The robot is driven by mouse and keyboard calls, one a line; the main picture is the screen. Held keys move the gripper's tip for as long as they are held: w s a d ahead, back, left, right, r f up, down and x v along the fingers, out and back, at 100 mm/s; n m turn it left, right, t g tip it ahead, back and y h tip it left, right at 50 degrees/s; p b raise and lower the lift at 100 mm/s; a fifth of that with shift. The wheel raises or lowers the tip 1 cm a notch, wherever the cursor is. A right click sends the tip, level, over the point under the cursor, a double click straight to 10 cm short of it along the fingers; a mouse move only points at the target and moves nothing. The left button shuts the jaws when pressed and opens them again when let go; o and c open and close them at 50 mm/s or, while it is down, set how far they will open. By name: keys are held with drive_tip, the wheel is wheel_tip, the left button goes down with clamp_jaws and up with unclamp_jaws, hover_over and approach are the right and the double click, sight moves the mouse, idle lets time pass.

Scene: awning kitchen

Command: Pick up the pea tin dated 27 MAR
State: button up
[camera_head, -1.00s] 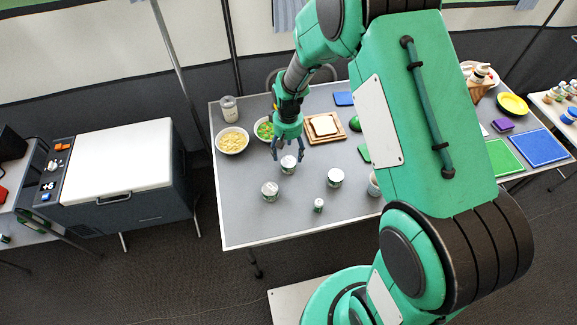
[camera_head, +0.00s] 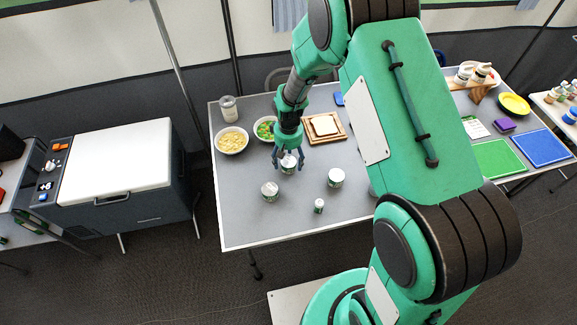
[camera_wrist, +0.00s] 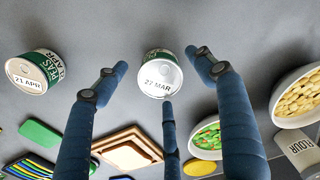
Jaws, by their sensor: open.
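A white-lidded tin (camera_wrist: 160,77) with a green side sits between my fingertips in the wrist view. Its lid date ends in MAR; the second digit is hard to read and looks like 22 or 27. My gripper (camera_wrist: 158,72) is open, with fingers spread around this tin and not visibly pressing on it. The same tin (camera_head: 289,168) stands on the table in the head view, with my gripper (camera_head: 289,160) over it. A second tin, lid reading 21 APR and side reading PEAS (camera_wrist: 33,72), stands at left in the wrist view.
Behind are a pasta bowl (camera_head: 231,141), a vegetable bowl (camera_head: 265,129) and a board (camera_head: 325,126). The table front (camera_head: 245,225) is clear.

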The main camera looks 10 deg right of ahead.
sight(289, 161)
drive_tip(key=shift+f+b, duration=0.3)
drive_tip(key=shift+f, duration=1.25)
drive_tip(key=c, duration=1.5)
drive_tip(key=shift+o, duration=0.2)
drive_tip(key=shift+r, duration=0.1)
drive_tip(key=shift+r+p, duration=1.3)
drive_tip(key=shift+r, duration=3.65)
